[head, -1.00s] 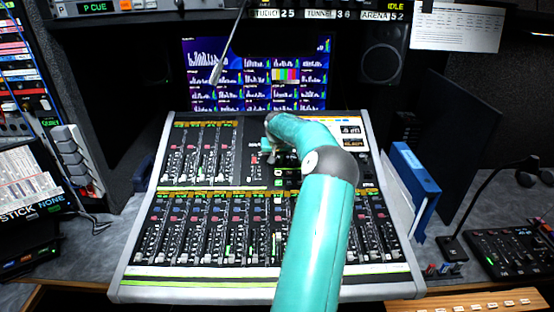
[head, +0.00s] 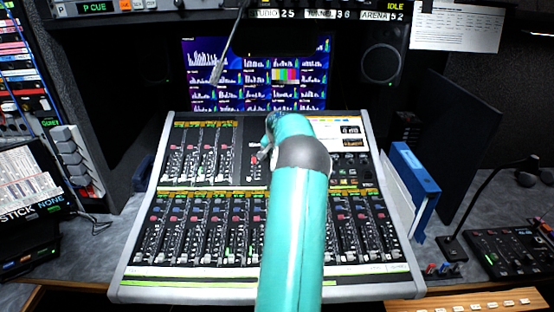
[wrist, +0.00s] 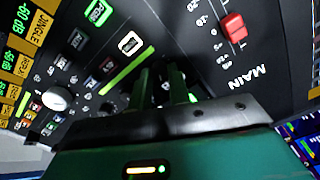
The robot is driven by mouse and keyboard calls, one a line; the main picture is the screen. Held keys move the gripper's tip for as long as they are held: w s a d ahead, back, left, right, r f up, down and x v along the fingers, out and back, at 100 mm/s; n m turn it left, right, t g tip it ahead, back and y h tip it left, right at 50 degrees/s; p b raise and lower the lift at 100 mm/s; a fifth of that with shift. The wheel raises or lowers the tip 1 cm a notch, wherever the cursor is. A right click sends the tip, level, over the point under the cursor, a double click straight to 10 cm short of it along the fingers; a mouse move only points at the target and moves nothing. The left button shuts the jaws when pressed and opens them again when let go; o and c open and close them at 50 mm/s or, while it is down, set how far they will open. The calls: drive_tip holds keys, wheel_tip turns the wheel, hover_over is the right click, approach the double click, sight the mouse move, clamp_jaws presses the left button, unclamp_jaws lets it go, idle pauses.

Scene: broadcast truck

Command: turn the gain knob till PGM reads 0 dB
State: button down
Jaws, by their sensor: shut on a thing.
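In the wrist view my gripper (wrist: 165,86) points down at the dark console face, its two dark fingers close together. It is shut on what I take to be the gain knob, which the fingers and wrist hide. In the head view my turquoise arm reaches over the mixing console (head: 135,281), and its hand is at the upper middle of the panel, with the fingertips hidden. A small dark readout (head: 350,130) at the console's upper right ends in "dB". Its value looks like 0 or 6, too small to be sure, and its label is unreadable.
A white knob (wrist: 57,98) and lit buttons such as a green one (wrist: 97,12) lie beside the fingers. A red fader cap (wrist: 234,27) is near "MAIN". A microphone (head: 216,72) hangs above the console; a blue binder (head: 413,178) stands at its right.

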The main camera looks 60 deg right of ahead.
drive_tip(key=shift+m, duration=0.3)
drive_tip(key=c, duration=1.3)
unclamp_jaws()
drive_tip(key=shift+r, duration=0.1)
drive_tip(key=v, duration=1.3)
drive_tip(key=shift+a+r, duration=0.15)
drive_tip(key=shift+r, duration=0.15)
drive_tip(key=shift+s, duration=0.1)
